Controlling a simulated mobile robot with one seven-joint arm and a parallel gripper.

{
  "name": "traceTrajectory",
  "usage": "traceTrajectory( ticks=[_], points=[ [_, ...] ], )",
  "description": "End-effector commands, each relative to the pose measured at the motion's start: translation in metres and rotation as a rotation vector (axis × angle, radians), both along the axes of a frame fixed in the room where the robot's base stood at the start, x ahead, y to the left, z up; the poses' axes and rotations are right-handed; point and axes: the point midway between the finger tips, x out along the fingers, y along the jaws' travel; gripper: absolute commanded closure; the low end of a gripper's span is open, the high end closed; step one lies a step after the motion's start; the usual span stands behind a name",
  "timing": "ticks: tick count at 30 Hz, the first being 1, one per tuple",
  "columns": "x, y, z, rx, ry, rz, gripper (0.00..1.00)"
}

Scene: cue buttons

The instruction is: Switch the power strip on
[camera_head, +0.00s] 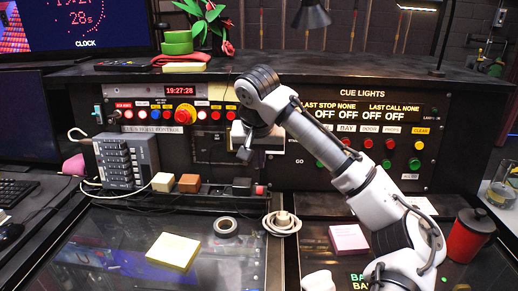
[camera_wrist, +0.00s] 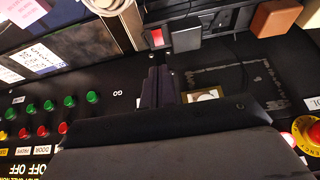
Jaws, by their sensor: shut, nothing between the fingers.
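The power strip (camera_head: 217,189) lies along the foot of the black console panel in the head view. Its red switch (camera_head: 260,190) is at its right end, and a dark plug (camera_head: 241,186) sits beside the switch. In the wrist view the red switch (camera_wrist: 157,38) and the dark plug (camera_wrist: 186,38) show at the top. My gripper (camera_head: 243,154) is shut and empty, above the strip's right end and in front of the panel. Its fingertips (camera_wrist: 158,72) point toward the switch in the wrist view, with a gap between. Whether the switch is lit is unclear.
A wooden block (camera_head: 189,183) and a pale block (camera_head: 162,182) stand left on the strip. A grey mixer box (camera_head: 127,160) is further left. A tape roll (camera_head: 226,225) and a white coiled ring (camera_head: 281,223) lie in front. Panel buttons are close behind my gripper.

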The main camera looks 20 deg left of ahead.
Motion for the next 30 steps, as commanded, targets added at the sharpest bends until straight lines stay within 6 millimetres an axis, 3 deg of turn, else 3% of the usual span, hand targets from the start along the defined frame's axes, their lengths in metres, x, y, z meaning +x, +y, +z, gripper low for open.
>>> traceTrajectory(
  ticks=[6,12,18,30],
  points=[
    [0.015,0.002,-0.041,-0.001,0.001,-0.001,1.0],
    [0.019,0.003,-0.069,-0.002,0.001,-0.002,1.0],
    [0.02,0.004,-0.079,0.0,-0.001,-0.001,1.0],
    [0.024,0.004,-0.079,0.002,-0.001,-0.002,1.0]
  ],
)
